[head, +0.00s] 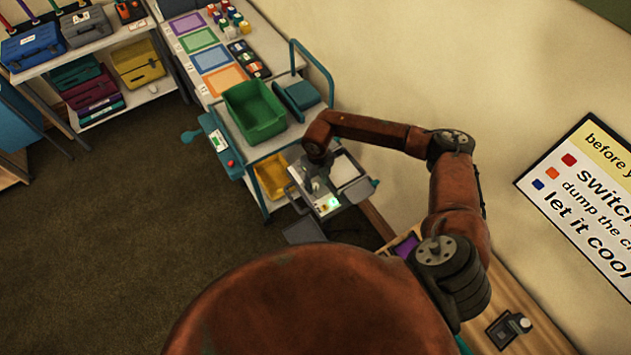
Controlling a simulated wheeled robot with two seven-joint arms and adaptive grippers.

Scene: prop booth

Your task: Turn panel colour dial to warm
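A grey box-like unit with a pale panel (328,206) stands just right of the trolley, in the middle of the head view. A small pale green light glows on the panel. My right arm reaches in from the lower right, and its small grey gripper (314,187) points down over the unit, close to the panel. The fingers are too small and too covered by the wrist to show whether they are open or shut. I cannot make out the colour dial or its setting; the gripper covers part of this area. My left gripper is not in view.
A teal-framed trolley carries a green bin (254,112) and a yellow bin (271,176). A bench with coloured mats (211,58) stands behind it. Shelves with cases (90,32) are at the upper left. A wall sign (590,190) hangs right. Dark floor lies open at left.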

